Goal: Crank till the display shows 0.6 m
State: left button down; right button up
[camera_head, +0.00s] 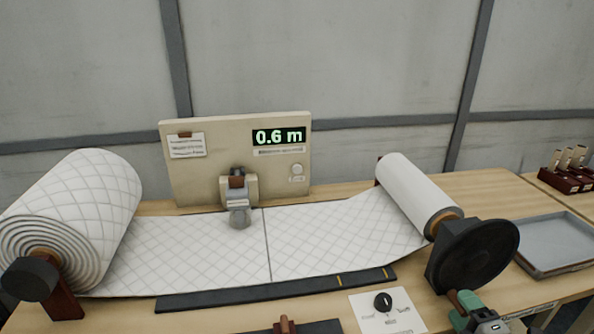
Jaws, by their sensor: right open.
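The display (279,136) on the beige panel (215,160) reads 0.6 m in green. The black crank wheel (478,252) is at the right end of the white take-up roll (415,195). Quilted wadding (320,238) runs flat from the large quilted roll (75,210) at left up to the take-up roll. My right gripper (462,302), green and grey, is open just below the wheel's lower edge. My left gripper is not in view.
A small grey wheel (240,217) rests on the wadding before the panel. A dark bar (230,297) lies along the front. A card with a black knob (383,301) is left of my right gripper. A grey tray (560,243) stands at right.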

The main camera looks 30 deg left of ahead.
jog(key=p+v, duration=0.3)
jog(key=v, duration=0.7)
jog(key=shift+d+f, duration=0.1)
jog(key=shift+f, duration=0.05)
dwell(0.4)
jog(key=s+d+f+m+g+h, duration=0.1)
jog(key=s+d+f+m+h, duration=0.3)
jog(key=f, duration=0.6)
jog(key=s+d+f+m+g+h, duration=0.2)
jog(key=s+f+m, duration=0.35)
jog(key=f, duration=0.45)
jog(key=s+d+f+m+g+h, duration=0.1)
jog(key=s+d+f+m+h, duration=0.3)
jog(key=f, duration=0.6)
jog(key=s+f+m+g, duration=0.3)
jog(key=s+f, duration=0.2)
jog(key=s, duration=0.6)
jog(key=s+a+f+m+g, duration=0.1)
jog(key=s+f+m+g, duration=0.2)
jog(key=s, duration=0.8)
jog(key=s+a+f+m+g+h, duration=0.1)
jog(key=s+f+m+g, duration=0.2)
jog(key=s+f, duration=0.4)
jog(key=s, duration=0.4)
jog(key=shift+a+m, duration=0.2)
jog(key=shift+m, duration=0.15)
